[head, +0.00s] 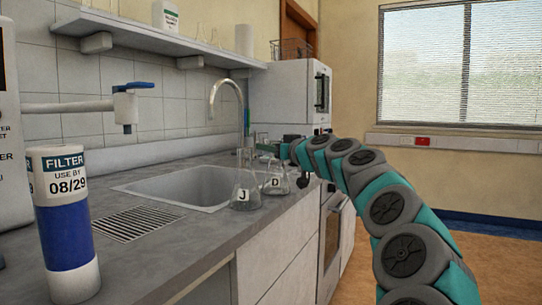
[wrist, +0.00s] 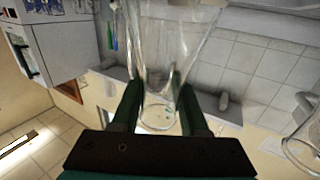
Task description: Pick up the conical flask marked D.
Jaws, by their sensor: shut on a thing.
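The conical flask marked D (head: 276,184) is clear glass and stands upright near the front edge of the counter, right of the sink. My gripper (head: 283,151) reaches in from the right at its neck. In the wrist view, my gripper (wrist: 157,92) has its two dark green fingers shut on the neck of a clear flask (wrist: 160,40). I cannot tell whether its base touches the counter. A similar clear flask marked J (head: 244,190) stands just left of flask D, close to it; a glass rim shows at the right of the wrist view (wrist: 304,143).
A sink (head: 190,186) with a curved tap (head: 240,95) lies left and behind the flasks. A blue and white filter cylinder (head: 68,225) stands at the near left. A white oven-like appliance (head: 285,90) stands behind. Open floor lies to the right.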

